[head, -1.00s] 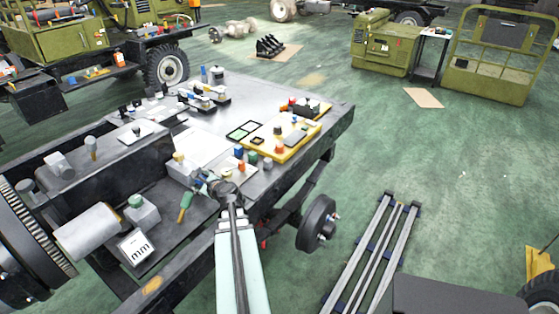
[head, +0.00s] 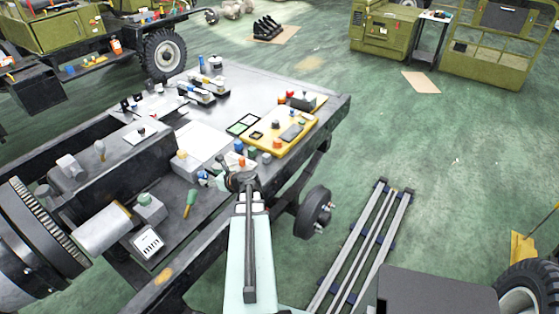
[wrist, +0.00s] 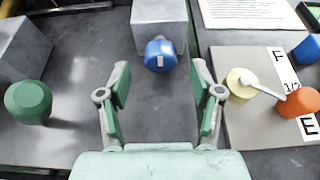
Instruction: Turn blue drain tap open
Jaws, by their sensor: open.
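The blue drain tap (wrist: 160,55) is a round blue knob with a pale mark on its face. It sits on the near side of a grey block (wrist: 158,14) in the wrist view. My gripper (wrist: 160,72) is open and empty, its two green-padded fingers spread left and right of the tap's line. The tap appears just ahead of the fingertips, with no contact visible. In the head view my gripper (head: 226,178) is over the bench's near side. Small blue parts show beside it there, partly hidden.
A green knob (wrist: 28,102) stands left. Right is a gauge plate (wrist: 230,122) marked F, 1/2, E, with a cream knob (wrist: 240,84) and white lever, and an orange knob (wrist: 299,102). A green-handled tool (head: 190,203) lies on the bench. Dark surface between is clear.

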